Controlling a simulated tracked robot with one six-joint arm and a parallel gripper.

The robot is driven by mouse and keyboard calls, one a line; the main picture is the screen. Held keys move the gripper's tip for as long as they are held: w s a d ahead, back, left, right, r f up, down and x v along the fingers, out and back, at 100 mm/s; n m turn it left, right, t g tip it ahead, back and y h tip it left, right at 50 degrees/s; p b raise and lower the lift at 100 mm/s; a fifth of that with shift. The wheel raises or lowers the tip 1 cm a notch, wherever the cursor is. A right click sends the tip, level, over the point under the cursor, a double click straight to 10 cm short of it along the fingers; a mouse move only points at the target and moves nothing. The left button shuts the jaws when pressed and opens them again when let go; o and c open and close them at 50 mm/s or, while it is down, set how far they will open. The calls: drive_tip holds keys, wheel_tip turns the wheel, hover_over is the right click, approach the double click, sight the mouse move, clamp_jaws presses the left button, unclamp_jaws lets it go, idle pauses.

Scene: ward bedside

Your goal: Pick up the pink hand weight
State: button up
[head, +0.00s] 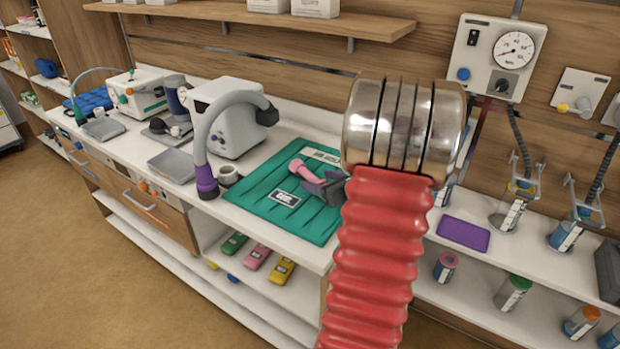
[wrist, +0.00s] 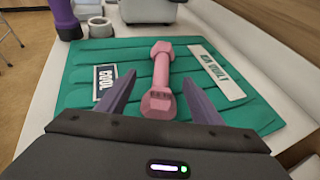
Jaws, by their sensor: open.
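The pink hand weight (wrist: 161,74) lies on the green ribbed mat (wrist: 74,75) in the wrist view, its long axis pointing away from me. My gripper (wrist: 160,88) is open, with one dark finger on each side of the weight's near end. I see a gap between each finger and the weight; how high the fingers are above the mat I cannot tell. In the head view the weight (head: 296,169) shows on the mat (head: 262,190), and my gripper (head: 325,186) is at its right end. My red arm hides part of the mat's right side.
A purple pad (head: 463,234) lies to the right on the counter. A wooden shelf (head: 270,18) runs above. The mat carries two labels.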

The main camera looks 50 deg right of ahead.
sight(310, 176)
drive_tip(key=shift+w+d+f, duration=0.1)
drive_tip(key=shift+w+f, duration=0.05)
drive_tip(key=shift+w, duration=0.15)
drive_tip(key=shift+x, duration=2.65)
drive_tip(key=shift+d, duration=0.1)
clamp_jaws()
